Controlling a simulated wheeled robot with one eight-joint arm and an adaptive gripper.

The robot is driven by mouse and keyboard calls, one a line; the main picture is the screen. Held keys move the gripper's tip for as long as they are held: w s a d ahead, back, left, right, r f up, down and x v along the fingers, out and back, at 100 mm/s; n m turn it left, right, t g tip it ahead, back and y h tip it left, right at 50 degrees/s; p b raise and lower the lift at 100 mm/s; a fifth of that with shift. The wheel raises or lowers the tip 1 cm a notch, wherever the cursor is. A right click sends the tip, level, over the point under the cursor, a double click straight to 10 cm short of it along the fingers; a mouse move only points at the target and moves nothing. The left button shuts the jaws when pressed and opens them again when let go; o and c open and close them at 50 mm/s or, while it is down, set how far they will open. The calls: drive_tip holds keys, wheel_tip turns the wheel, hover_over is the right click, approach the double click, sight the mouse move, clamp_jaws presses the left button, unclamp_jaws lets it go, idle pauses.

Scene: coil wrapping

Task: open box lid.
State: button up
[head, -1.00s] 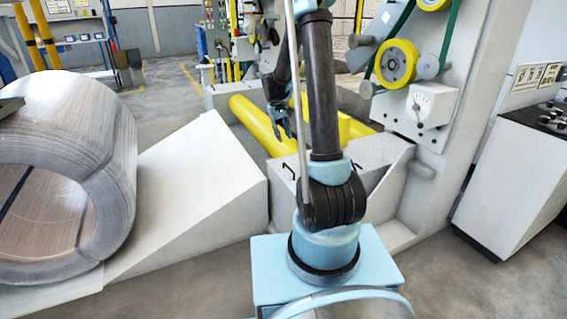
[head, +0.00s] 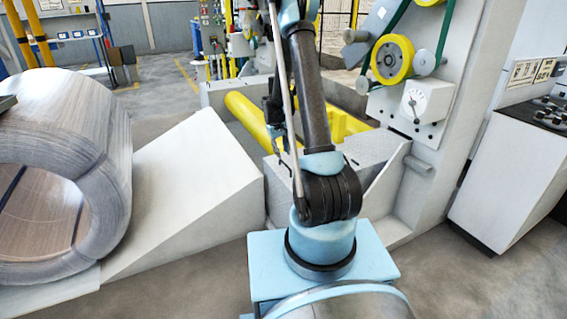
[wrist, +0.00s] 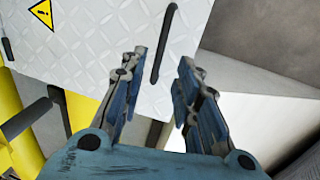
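The box lid (wrist: 110,50) is a light grey diamond-plate panel with a yellow warning sticker, filling the upper left of the wrist view. In the head view the lid (head: 372,150) is partly hidden behind my arm. A dark bar handle (wrist: 163,45) on the lid appears between my gripper's fingertips in the wrist view. My gripper (wrist: 160,60) is open, with one finger on each side of the handle in the picture. I cannot tell whether the fingers touch it. In the head view my gripper (head: 283,163) is low, at the box's left side, partly hidden by my arm.
Yellow rollers (head: 248,118) lie behind the box. A white ramp (head: 185,190) and a large wire coil (head: 105,150) stand to the left. A machine column with a yellow pulley (head: 392,62) rises on the right. Grey floor is open in front right.

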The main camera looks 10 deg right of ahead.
drive_tip(key=shift+w+d+f, duration=0.1)
drive_tip(key=shift+d+f, duration=0.1)
drive_tip(key=shift+f, duration=0.85)
drive_tip(key=shift+d+f, duration=0.2)
drive_tip(key=shift+f, duration=0.8)
drive_tip(key=shift+w+d+f, duration=0.1)
drive_tip(key=shift+d+f, duration=0.1)
drive_tip(key=shift+f, duration=0.85)
